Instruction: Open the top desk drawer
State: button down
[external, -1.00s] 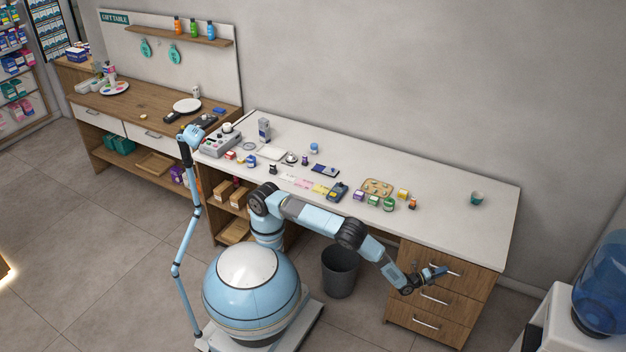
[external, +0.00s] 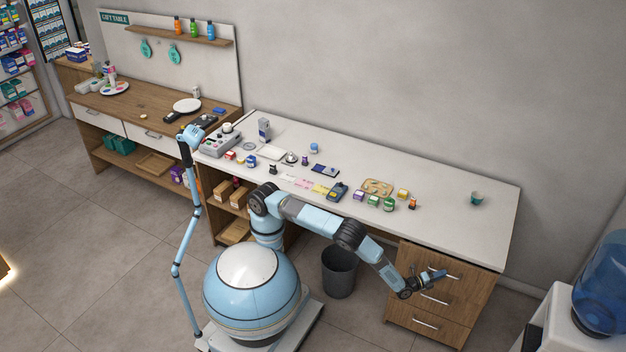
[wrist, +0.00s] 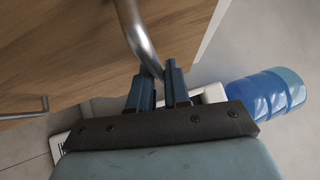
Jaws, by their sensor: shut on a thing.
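The desk's wooden drawer unit stands under the right end of the white counter, with three drawers stacked in it. The top drawer (external: 422,256) has a silver bar handle (external: 443,272), and its front looks level with the ones below. My gripper (external: 434,275) is at this handle. In the wrist view the curved metal handle (wrist: 140,38) comes down between the two dark fingers of my gripper (wrist: 159,88), which are shut on it. Part of the handle is hidden by the fingers.
The middle drawer handle (external: 434,299) and bottom drawer handle (external: 426,324) are below. A dark waste bin (external: 340,271) stands left of the drawers. A water cooler with a blue bottle (external: 603,285) is at the right. Floor in front of the drawers is clear.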

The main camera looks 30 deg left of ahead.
jog(key=s, duration=2.6)
jog(key=shift+f, duration=0.25)
jog(key=shift+s+a, duration=0.1)
jog(key=c, duration=1.4)
grip_release()
jog(key=shift+c, duration=0.2)
jog(key=shift+o, duration=1.4)
jog(key=shift+r, duration=0.1)
jog(key=v, duration=1.3)
jog(key=shift+s+a, duration=0.2)
jog(key=shift+s, duration=0.05)
